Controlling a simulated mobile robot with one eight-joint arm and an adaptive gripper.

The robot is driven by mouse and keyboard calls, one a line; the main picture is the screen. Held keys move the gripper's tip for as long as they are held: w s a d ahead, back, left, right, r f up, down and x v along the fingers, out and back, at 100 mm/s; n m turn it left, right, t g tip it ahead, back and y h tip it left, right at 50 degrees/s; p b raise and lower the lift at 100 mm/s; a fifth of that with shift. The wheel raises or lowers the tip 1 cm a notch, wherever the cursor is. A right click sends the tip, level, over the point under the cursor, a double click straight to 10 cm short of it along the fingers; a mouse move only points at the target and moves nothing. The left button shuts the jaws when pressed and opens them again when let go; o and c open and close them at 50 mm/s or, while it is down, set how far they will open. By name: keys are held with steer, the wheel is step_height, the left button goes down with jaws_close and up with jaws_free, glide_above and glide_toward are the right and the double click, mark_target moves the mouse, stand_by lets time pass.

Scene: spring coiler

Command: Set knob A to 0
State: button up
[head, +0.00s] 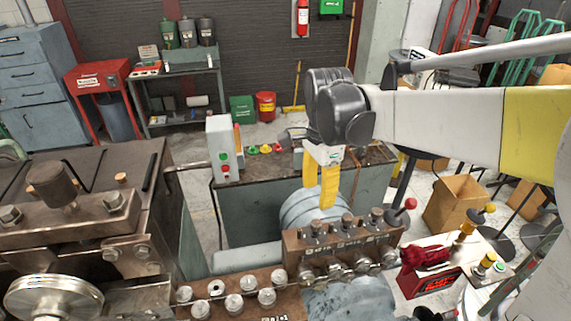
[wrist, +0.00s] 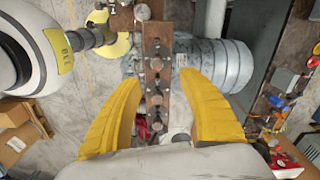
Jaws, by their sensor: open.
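My gripper (head: 320,192) points down with its two yellow fingers above the brown metal bar (head: 296,250). In the wrist view, the open, empty gripper (wrist: 160,78) has its fingers apart on either side of the bar (wrist: 151,32). A row of metal knobs (head: 347,222) stands on the bar, and several rounded knobs line its front face. In the wrist view, knobs (wrist: 156,64) lie between the fingers. More round metal knobs (head: 234,303) sit on the lower plate at the front. I cannot read a letter A or any dial setting, so I cannot tell which is knob A.
A grey control box (head: 222,150) with green and red buttons stands on the cabinet behind. A handwheel (head: 55,298) is at the lower left. A lever with a red ball (head: 410,204) rises right of the bar. Cardboard boxes (head: 455,203) stand on the floor at right.

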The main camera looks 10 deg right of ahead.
mark_target(316, 222)
steer(key=f, duration=1)
steer(key=shift+s+f+b, duration=0.2)
steer(key=shift+s+b, duration=0.1)
steer(key=shift+b, duration=0.1)
jaws_close()
